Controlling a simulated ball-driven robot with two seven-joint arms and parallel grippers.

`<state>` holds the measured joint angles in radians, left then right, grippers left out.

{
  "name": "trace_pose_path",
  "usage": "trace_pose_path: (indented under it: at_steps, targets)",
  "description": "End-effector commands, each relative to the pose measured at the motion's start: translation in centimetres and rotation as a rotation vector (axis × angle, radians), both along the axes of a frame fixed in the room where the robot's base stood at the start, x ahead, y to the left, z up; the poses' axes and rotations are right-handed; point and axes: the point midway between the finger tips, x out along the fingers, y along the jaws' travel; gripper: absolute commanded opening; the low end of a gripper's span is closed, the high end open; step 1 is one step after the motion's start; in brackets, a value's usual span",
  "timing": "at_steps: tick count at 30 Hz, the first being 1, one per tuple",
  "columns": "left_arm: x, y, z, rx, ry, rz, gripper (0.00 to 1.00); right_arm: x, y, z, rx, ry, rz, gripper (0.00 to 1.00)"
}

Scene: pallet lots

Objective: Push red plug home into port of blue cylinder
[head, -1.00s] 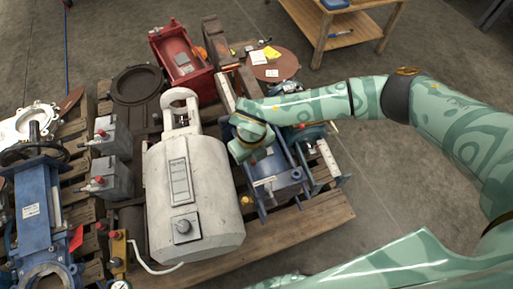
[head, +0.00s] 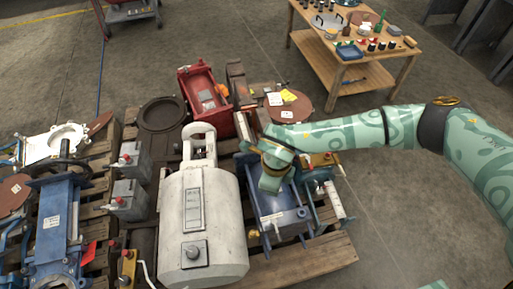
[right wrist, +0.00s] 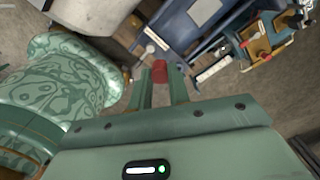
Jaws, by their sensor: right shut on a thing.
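The blue cylinder (head: 288,222) lies on the pallet, right of a big white tank, with rods along its sides. In the right wrist view a blue body (right wrist: 182,36) with a white label fills the top middle. My right gripper (head: 271,184) is over the cylinder's upper left part in the head view. In the right wrist view it (right wrist: 160,82) is shut on the red plug (right wrist: 160,70), which sits between the fingertips. The port cannot be made out, and whether the plug touches the cylinder cannot be told. My left gripper is not in view.
The white tank (head: 196,225) stands close on the left. A brass-coloured block with red knobs (head: 319,161) is right of the gripper.

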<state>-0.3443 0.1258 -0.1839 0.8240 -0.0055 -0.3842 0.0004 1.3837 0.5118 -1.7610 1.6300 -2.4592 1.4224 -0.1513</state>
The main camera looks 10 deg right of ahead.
Motion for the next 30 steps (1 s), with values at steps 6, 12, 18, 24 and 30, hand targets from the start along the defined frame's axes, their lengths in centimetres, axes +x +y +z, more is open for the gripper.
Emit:
trace_pose_path:
  at_steps: [6, 12, 18, 24, 30]
  targets:
    - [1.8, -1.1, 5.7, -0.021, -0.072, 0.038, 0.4, -2.7, -3.4, 11.5, -0.037, -0.018, 0.823, 0.0]
    - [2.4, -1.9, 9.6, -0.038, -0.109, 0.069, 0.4, -6.1, -5.9, 18.7, -0.049, 0.005, 1.533, 0.0]
    - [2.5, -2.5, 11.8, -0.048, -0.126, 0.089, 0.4, -8.6, -7.3, 22.5, -0.034, 0.019, 1.993, 0.0]
    - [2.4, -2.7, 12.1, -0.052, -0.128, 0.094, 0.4, -9.4, -7.6, 23.2, -0.022, 0.022, 2.142, 0.0]
    - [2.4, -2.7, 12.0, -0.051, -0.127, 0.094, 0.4, -9.4, -7.6, 23.0, -0.022, 0.023, 2.146, 0.0]
